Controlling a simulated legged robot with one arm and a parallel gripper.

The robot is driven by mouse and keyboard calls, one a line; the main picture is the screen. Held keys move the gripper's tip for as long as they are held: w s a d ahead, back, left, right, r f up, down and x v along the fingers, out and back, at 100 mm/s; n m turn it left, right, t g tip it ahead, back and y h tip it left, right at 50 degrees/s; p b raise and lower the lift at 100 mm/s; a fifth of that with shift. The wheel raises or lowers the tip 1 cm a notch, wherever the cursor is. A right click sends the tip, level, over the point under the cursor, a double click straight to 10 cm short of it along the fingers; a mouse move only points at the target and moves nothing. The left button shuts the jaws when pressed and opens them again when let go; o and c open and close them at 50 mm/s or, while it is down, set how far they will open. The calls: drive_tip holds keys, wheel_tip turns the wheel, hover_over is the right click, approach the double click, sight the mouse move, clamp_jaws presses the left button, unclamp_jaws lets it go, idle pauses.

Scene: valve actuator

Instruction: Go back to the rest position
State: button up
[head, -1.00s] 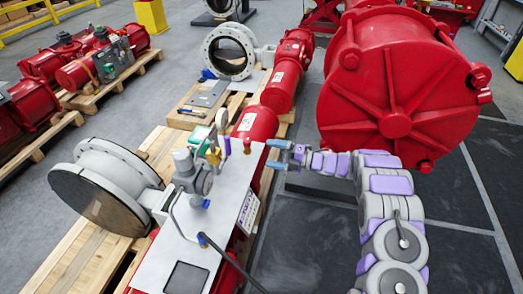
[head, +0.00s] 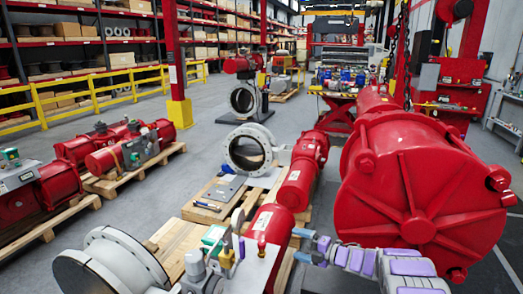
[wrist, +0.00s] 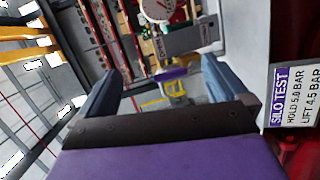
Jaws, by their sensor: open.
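My gripper (head: 297,245) is at the bottom of the head view, to the right of the grey panel (head: 258,268) on the red actuator. Its two blue fingers are apart with nothing held between them. In the wrist view, my gripper (wrist: 162,70) also shows open. A purple lever (wrist: 172,74) and a yellow part (wrist: 175,88) appear between and beyond the fingers. I cannot tell whether a finger touches anything. The lower part of my arm is cut off by the head view's edge.
A large red actuator drum (head: 415,185) stands close on the right. A flanged valve (head: 112,262) is at lower left. Other red actuators (head: 125,145) lie on pallets. A label plate (wrist: 293,95) is at the wrist view's right. Open grey floor (head: 215,130) lies left of centre.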

drive_tip(key=w+d+r+m+t+h, duration=0.3)
drive_tip(key=d+r+m+t+h, duration=0.1)
drive_tip(key=d+r+m+h, duration=0.8)
drive_tip(key=s+d+r+m+g+h, duration=0.2)
drive_tip(key=s+r+m+h, duration=0.15)
drive_tip(key=s, duration=0.35)
drive_tip(key=s+d+r+m+g+h, duration=0.1)
drive_tip(key=s+d+r+m+h, duration=0.2)
drive_tip(key=s, duration=0.4)
drive_tip(key=s+a+f+m+g+y, duration=0.1)
drive_tip(key=s+a+m+g, duration=0.2)
drive_tip(key=s, duration=1.2)
drive_tip(key=s+a+f+m+g+y, duration=0.2)
drive_tip(key=s+a+g, duration=0.3)
drive_tip(key=s+a, duration=0.4)
drive_tip(key=s+a+f+m+g+y, duration=0.2)
drive_tip(key=s+a+m+g, duration=0.2)
drive_tip(key=s, duration=1.7)
drive_tip(key=shift+s+a+f+m, duration=0.15)
drive_tip(key=shift+s+a+m, duration=0.3)
drive_tip(key=shift+a, duration=0.65)
drive_tip(key=shift+w, duration=0.1)
